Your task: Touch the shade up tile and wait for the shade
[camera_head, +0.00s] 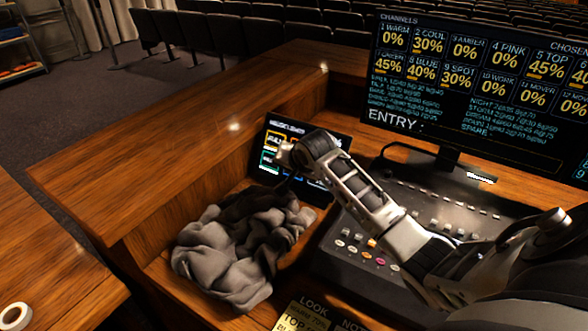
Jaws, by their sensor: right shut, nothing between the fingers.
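A small tilted touch panel (264,171) stands on the wooden desk at the centre left. It carries several tiles, among them a yellow-outlined tile (275,139) and a green-outlined tile (268,160). I cannot read which is the shade up tile, and my right arm covers much of the panel. My right gripper (284,155) is shut and empty, in front of the left part of the panel. I cannot tell whether its tip touches the glass. My left gripper is not in view.
A crumpled grey cloth (235,250) lies in front of the panel. A mixing console (362,247) and a large monitor (455,85) stand to the right. A note card (303,316) lies at the front edge. A white tape roll (14,316) sits at the lower left.

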